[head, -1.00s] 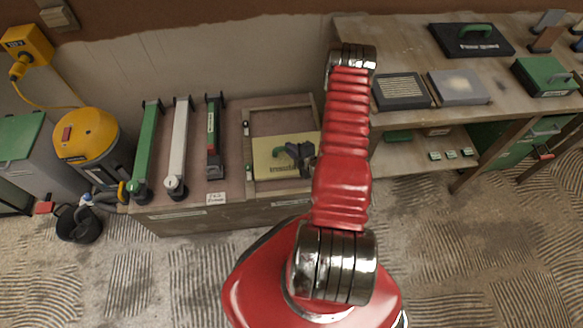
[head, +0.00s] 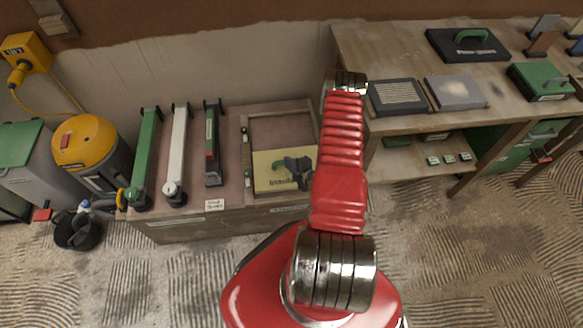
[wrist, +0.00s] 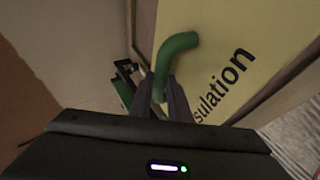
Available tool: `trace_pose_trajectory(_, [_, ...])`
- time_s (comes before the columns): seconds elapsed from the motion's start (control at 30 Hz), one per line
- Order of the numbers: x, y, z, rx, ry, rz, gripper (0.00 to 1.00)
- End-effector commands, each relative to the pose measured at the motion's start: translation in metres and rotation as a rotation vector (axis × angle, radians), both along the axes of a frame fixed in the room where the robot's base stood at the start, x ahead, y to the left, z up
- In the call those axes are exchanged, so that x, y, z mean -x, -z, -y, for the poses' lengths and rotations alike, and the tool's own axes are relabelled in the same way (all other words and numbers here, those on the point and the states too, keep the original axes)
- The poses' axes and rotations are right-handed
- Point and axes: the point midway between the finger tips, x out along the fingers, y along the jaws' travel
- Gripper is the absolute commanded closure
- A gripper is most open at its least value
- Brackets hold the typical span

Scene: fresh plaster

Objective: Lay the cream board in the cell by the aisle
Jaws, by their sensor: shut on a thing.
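The cream board (head: 262,184) has dark lettering and a green handle (head: 279,163). It is at the near half of a wooden frame (head: 247,130) on the low bench, on the aisle side. My gripper (head: 300,170) is over the board at its handle. In the wrist view the jaws (wrist: 160,97) are shut on the curved green handle (wrist: 177,50), with the board (wrist: 225,30) beyond, lettered "sulation". I cannot tell whether the board rests on the frame's floor or hangs just above it. The far half of the frame (head: 283,128) is bare.
Long tools, green (head: 145,158), white (head: 178,150) and dark (head: 212,150), lie left of the frame. A white label (head: 214,204) is on the bench's front edge. A workbench (head: 400,40) with boards and cases stands right. A yellow-topped vacuum (head: 85,142) stands left.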

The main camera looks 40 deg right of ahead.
Motion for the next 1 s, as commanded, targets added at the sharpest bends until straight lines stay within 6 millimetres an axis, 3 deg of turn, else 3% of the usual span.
trace_pose_trajectory(0.33, [0.000,0.036,0.000,0.000,0.000,0.000,1.00])
trace_pose_trajectory(0.73, [0.000,0.040,0.000,0.000,0.000,0.000,1.00])
trace_pose_trajectory(0.77, [0.000,0.040,0.000,0.000,0.000,-0.001,0.81])
trace_pose_trajectory(1.0, [0.000,0.040,-0.001,0.000,0.000,-0.001,0.65])
